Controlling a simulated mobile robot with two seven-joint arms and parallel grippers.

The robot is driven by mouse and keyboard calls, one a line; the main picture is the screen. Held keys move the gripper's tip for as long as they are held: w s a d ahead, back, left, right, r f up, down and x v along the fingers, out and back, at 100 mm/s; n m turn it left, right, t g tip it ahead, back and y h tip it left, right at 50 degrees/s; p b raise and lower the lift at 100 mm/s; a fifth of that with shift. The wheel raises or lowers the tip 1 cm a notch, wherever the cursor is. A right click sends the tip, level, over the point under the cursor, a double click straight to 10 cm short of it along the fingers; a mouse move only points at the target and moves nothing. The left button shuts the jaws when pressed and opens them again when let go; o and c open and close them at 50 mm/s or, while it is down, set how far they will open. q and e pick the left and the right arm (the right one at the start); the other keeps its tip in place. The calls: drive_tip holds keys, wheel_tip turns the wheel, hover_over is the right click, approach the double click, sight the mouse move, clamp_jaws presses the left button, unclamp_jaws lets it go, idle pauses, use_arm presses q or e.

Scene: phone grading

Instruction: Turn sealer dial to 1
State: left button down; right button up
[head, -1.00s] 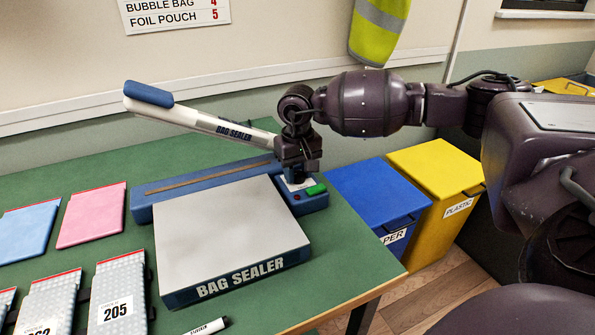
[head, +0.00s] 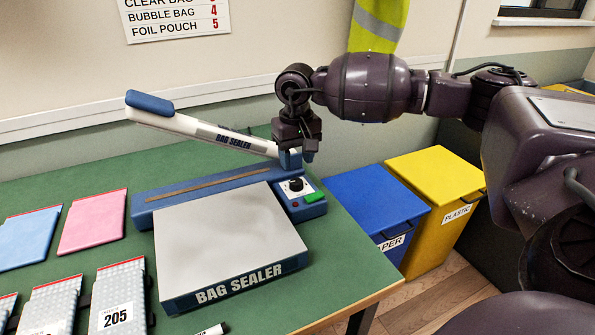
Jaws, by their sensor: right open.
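The bag sealer (head: 230,240) stands on the green table with its white-and-blue lever arm (head: 200,130) raised. Its black dial (head: 296,184) sits on the blue control box at the right end, beside a green switch (head: 314,197). The dial is in plain view; its setting is too small to read. My right gripper (head: 303,150) points down, open and empty, above and behind the dial and apart from it, near the lever's hinge. My left gripper is not in view.
A wall sign (head: 178,18) lists bag types with numbers, including bubble bag 4 and foil pouch 5. Blue (head: 375,200) and yellow (head: 438,175) bins stand right of the table. Pouches and a marker (head: 212,330) lie left and in front.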

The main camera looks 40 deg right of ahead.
sight(296, 181)
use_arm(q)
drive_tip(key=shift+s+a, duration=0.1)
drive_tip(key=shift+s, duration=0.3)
use_arm(e)
drive_tip(key=shift+r, duration=2.35)
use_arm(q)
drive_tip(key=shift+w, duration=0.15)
